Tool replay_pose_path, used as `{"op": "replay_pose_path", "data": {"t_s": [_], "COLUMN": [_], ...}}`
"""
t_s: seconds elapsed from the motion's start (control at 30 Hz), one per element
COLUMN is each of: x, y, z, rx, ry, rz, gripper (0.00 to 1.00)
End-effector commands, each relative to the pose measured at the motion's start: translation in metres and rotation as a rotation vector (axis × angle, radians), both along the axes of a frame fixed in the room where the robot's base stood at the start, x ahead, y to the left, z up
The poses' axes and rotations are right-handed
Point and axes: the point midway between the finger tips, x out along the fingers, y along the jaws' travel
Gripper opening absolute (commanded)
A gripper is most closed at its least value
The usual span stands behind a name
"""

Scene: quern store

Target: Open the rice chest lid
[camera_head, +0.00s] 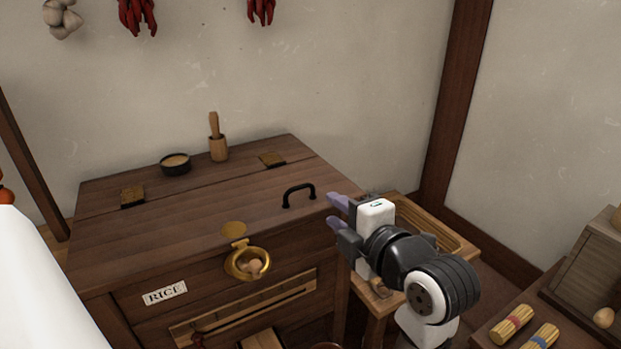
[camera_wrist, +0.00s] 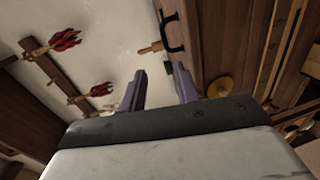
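The rice chest (camera_head: 165,314) is a dark wooden box with a RICE label (camera_head: 165,293) on its front. Its lid (camera_head: 200,222) lies flat and closed, hinged at the back. A black bow handle (camera_head: 299,195) stands on the lid's right part; it also shows in the wrist view (camera_wrist: 171,33). A brass ring fitting (camera_head: 247,263) is at the front, below a round brass plate. My gripper (camera_head: 335,210) is open and empty, just right of the handle and apart from it. In the wrist view its purple fingers (camera_wrist: 160,86) are spread with nothing between them.
A dark bowl (camera_head: 175,164) and a wooden mortar with pestle (camera_head: 218,146) stand on the chest's back strip, behind the lid. A wooden tray (camera_head: 455,247) on a small stand is to the right. Straw bundles (camera_head: 512,325) lie on a table at bottom right.

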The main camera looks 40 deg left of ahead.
Motion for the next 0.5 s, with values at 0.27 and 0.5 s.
{"op": "replay_pose_path", "data": {"t_s": [0.27,0.5], "x": [0.002,0.007], "y": [0.002,0.017], "z": [-0.004,-0.005], "rx": [-0.04,-0.04], "ry": [-0.01,-0.006], "rz": [0.018,0.017], "gripper": [0.31,0.31]}}
